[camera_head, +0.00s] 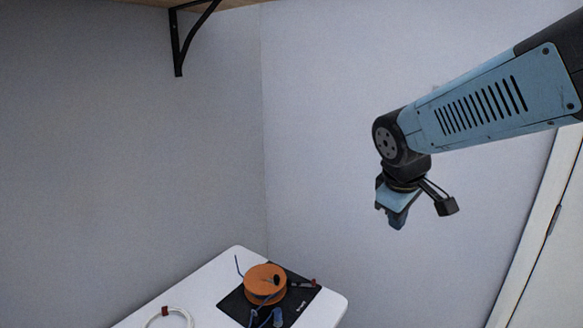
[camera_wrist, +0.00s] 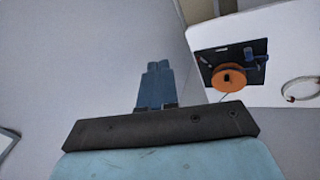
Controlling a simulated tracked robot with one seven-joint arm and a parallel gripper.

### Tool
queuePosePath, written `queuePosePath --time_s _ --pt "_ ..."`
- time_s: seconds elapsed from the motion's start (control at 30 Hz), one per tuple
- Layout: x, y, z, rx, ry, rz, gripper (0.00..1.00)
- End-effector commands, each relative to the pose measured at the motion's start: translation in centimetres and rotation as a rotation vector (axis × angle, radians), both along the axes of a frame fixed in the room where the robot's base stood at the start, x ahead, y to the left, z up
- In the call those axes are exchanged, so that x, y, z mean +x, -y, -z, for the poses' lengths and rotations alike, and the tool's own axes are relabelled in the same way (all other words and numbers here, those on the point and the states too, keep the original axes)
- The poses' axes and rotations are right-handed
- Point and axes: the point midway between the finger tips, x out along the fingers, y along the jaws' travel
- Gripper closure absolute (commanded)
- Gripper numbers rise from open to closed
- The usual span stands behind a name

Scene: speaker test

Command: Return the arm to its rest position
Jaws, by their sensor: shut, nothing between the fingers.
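My gripper (camera_head: 397,218) hangs at the end of my blue and black arm, in the air in front of the wall, right of and above the white table (camera_head: 210,292). It points downward and is empty. In the wrist view, my gripper's fingers (camera_wrist: 158,68) are together with nothing between them. Nothing touches the gripper or the arm in either view.
An orange spool (camera_head: 265,281) sits on a black mat (camera_head: 233,307) with small tools around it. A white cable coil (camera_head: 168,318) lies at the table's left. A black bracket (camera_head: 178,45) holds a shelf above. A white door (camera_head: 550,270) is at right.

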Motion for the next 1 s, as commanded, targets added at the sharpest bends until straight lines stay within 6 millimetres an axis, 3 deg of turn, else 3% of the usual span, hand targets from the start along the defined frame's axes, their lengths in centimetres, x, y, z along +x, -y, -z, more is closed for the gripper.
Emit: queuePosePath --time_s 0.3,0.5,1.0 --pt "-6.4 2.0 -3.2 0.286 0.13 0.39 1.0" --pt "-9.0 2.3 -4.1 0.422 0.173 0.542 1.0" --pt "-9.8 2.3 -4.3 0.467 0.183 0.588 1.0"
